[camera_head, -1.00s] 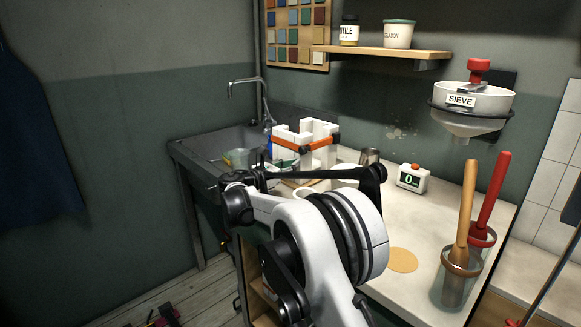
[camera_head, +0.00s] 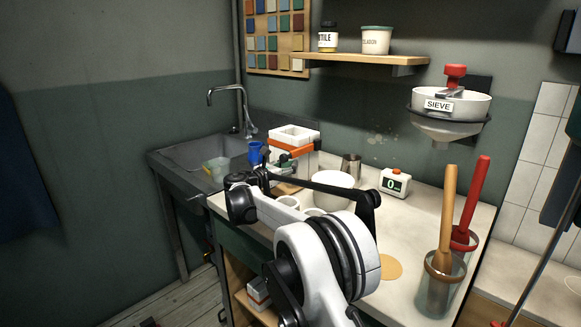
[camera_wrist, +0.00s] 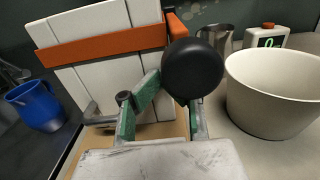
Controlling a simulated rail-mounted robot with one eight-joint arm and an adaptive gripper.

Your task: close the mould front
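The white plaster mould (camera_head: 296,136) stands on the left part of the bench, with an orange band around its side. Its walls form a box with an opening in the top, and no wide gap shows. In the wrist view, white panels (camera_wrist: 87,82) with a dark seam and the orange band (camera_wrist: 105,45) stand close ahead on a tan board. My gripper (camera_head: 278,165) is low at the mould's near side; its green linkages also show in the wrist view (camera_wrist: 160,105). A round black part (camera_wrist: 193,68) hides the fingertips' meeting place, so contact and grip are unclear.
A white bowl (camera_head: 333,188) and a metal jug (camera_head: 351,166) stand right of the mould. A timer (camera_head: 395,181) and tool jars (camera_head: 440,283) stand farther right. The sink (camera_head: 190,157) and a blue jug (camera_head: 255,152) are left.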

